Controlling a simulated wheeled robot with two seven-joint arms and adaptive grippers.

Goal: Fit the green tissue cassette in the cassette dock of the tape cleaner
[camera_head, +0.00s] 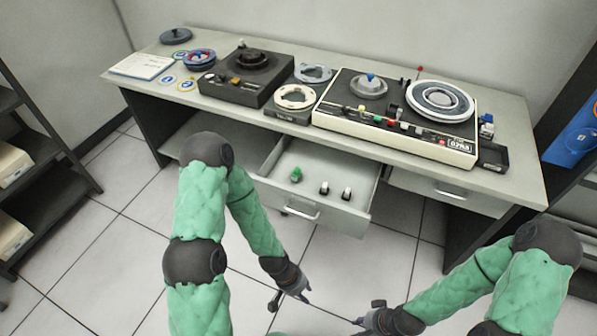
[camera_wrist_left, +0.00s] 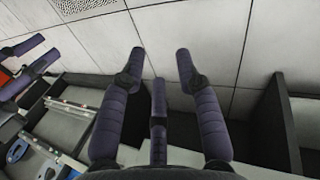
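The green tissue cassette (camera_head: 296,174) stands in the open drawer (camera_head: 318,213) under the desk, left of two white-and-black cassettes. A black machine (camera_head: 246,77) and a larger cream machine with reels (camera_head: 455,147) stand on the desk. I cannot tell for sure which is the tape cleaner, and no cassette dock is clear. My left gripper (camera_head: 290,298) is in front of and below the drawer, open and empty; its spread fingers show in the left wrist view (camera_wrist_left: 158,68). My right gripper (camera_head: 367,312) is at the bottom, its fingers apart and empty.
The two white-and-black cassettes (camera_head: 324,188) (camera_head: 347,193) stand near the green one. Loose reels (camera_head: 295,97) and a small black tray (camera_head: 493,157) sit on the desk. Dark shelves flank the desk. The tiled floor before the drawer is clear.

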